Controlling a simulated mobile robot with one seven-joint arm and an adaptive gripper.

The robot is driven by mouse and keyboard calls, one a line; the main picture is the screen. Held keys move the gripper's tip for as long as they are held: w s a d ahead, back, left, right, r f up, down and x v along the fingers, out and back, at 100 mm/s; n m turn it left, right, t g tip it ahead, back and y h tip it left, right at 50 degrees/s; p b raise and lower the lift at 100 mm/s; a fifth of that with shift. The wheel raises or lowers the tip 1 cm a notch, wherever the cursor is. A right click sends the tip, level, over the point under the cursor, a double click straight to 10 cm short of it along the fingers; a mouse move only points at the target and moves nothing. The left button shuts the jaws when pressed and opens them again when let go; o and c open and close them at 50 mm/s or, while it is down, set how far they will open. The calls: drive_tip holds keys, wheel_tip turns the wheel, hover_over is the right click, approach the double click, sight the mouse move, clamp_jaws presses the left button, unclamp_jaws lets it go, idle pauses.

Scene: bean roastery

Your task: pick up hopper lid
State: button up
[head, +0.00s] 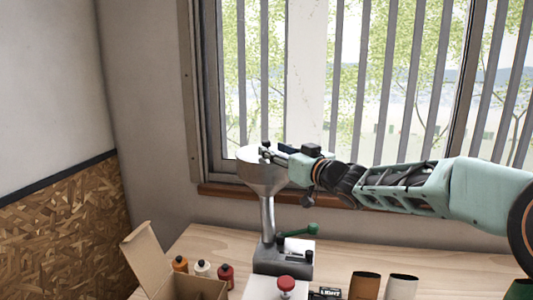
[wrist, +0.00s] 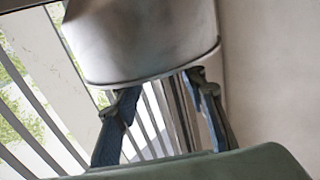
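The grinder's grey metal hopper (head: 258,178) stands on a column above the counter at the window. A separate lid is not clear; a small dark part (head: 265,148) shows at the hopper's top, partly behind my fingers, and I cannot tell if it is the lid's knob. My gripper (head: 270,153) reaches in level from the right, at the hopper's top rim. In the wrist view, the hopper (wrist: 150,40) fills the upper middle, and my gripper (wrist: 163,88) has its two fingers apart beside the rim. Window bars show between them; no held thing is visible.
On the counter (head: 205,245) stand an open cardboard box (head: 200,288), several small bottles (head: 203,268), a red knob (head: 286,283) and brown and white cups (head: 365,286). The barred window (head: 400,90) is close behind.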

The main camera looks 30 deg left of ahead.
sight(269, 144)
drive_tip(key=x, duration=0.1)
drive_tip(key=p+x, duration=0.1)
drive_tip(key=x, duration=0.1)
drive_tip(key=p+x, duration=0.1)
drive_tip(key=x, duration=0.1)
drive_tip(key=shift+w+d+r, duration=0.15)
drive_tip(key=shift+w+r, duration=0.2)
drive_tip(key=shift+w+a, duration=0.15)
drive_tip(key=shift+a, duration=0.15)
drive_tip(key=shift+c, duration=0.7)
clamp_jaws()
